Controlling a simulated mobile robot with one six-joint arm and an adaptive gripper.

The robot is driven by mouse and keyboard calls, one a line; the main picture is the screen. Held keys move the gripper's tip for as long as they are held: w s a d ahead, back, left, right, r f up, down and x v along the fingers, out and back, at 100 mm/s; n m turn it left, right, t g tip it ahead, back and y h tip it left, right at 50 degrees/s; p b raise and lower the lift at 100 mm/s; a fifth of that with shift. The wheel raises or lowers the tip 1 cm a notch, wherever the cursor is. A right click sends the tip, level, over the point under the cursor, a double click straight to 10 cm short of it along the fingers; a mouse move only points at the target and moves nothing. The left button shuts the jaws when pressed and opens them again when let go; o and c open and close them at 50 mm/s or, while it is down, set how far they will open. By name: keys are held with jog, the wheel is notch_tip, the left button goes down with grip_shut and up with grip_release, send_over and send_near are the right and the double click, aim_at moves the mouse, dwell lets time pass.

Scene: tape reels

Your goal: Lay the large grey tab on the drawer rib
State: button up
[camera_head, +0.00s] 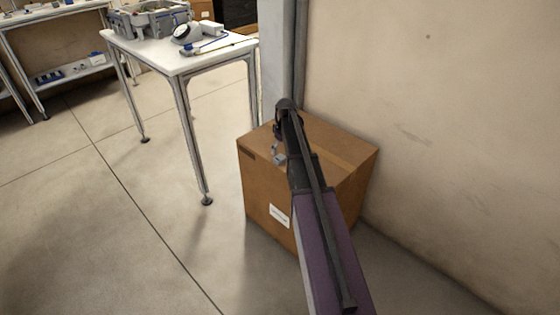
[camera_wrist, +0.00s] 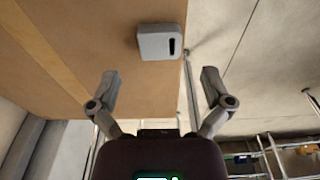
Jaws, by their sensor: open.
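A grey block-like tab (camera_wrist: 160,43) with rounded corners and a dark slot lies on top of the cardboard box, close to its edge, in the wrist view. My gripper (camera_wrist: 160,82) is open and empty, its two fingers spread wide, with the tab ahead of and between them, apart from both. In the head view my gripper (camera_head: 279,142) hangs over the left part of the box top, partly hidden by my arm. A small grey shape there may be a finger or the tab; I cannot tell. No drawer rib can be made out clearly.
The cardboard box (camera_head: 262,190) stands on the floor against the wall. A white table (camera_head: 187,62) to the left holds a grey compartmented case (camera_head: 150,20) and a round-faced device (camera_head: 186,33). Shelving (camera_head: 60,75) stands far left. Open floor lies in front.

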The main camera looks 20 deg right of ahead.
aim_at(279, 158)
jog(key=shift+w+a+f+b, duration=0.1)
jog(key=shift+w+f+b, duration=0.1)
jog(key=shift+f+b, duration=1.1)
jog(key=shift+w+a+f+b, duration=0.1)
jog(key=shift+w+f+b, duration=0.1)
jog(key=shift+f+b, duration=1.05)
jog(key=c, duration=0.8)
jog(key=shift+r, duration=0.15)
notch_tip(279, 158, up, 3)
jog(key=p, duration=0.3)
jog(key=shift+r+p, duration=0.15)
jog(key=shift+p, duration=0.15)
jog(key=s+a, duration=0.1)
jog(key=s, duration=0.4)
jog(key=s+a+r+p, duration=0.1)
jog(key=s+a, duration=0.1)
jog(key=s, duration=0.3)
jog(key=s+a, duration=0.1)
jog(key=s, duration=0.4)
jog(key=shift+s+a+r, duration=0.2)
